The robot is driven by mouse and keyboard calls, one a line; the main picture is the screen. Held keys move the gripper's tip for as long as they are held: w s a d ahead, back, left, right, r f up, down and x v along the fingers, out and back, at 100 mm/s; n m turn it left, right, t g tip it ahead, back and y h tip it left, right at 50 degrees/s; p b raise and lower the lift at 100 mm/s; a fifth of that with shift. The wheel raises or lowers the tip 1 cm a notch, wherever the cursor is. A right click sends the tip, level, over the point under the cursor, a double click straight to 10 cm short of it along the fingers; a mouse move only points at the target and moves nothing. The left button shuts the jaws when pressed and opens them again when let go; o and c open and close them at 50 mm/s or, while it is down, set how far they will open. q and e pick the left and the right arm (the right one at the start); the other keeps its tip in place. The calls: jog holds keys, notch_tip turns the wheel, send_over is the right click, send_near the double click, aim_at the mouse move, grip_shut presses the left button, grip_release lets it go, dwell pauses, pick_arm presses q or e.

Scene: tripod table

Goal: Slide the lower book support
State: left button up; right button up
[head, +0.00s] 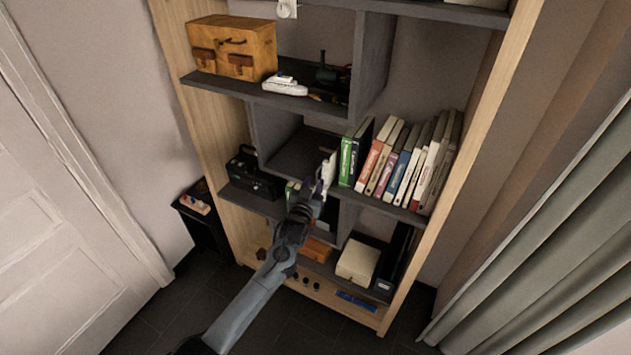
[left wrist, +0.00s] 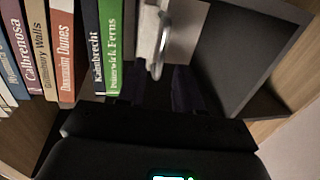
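The lower book support (head: 328,168) is a pale upright piece at the left end of the book row on the middle shelf. In the left wrist view the support (left wrist: 148,38) stands just right of a green book, with a metal ring (left wrist: 158,58) on its front. My left gripper (head: 312,190) reaches up in front of the support and partly hides its lower part. Its two dark fingers (left wrist: 158,88) are apart, with the ring just beyond the gap between them. I cannot tell whether they touch it. My right gripper is not in view.
A row of books (head: 400,165) stands right of the support. A dark box-like device (head: 254,176) sits to the left. A wooden case (head: 232,47) and a white model boat (head: 285,86) are on the shelf above. A pale box (head: 358,262) lies below.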

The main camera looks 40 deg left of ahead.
aim_at(330, 168)
pick_arm(q)
jog(key=shift+x, duration=1.25)
jog(key=shift+c, duration=0.3)
grip_shut()
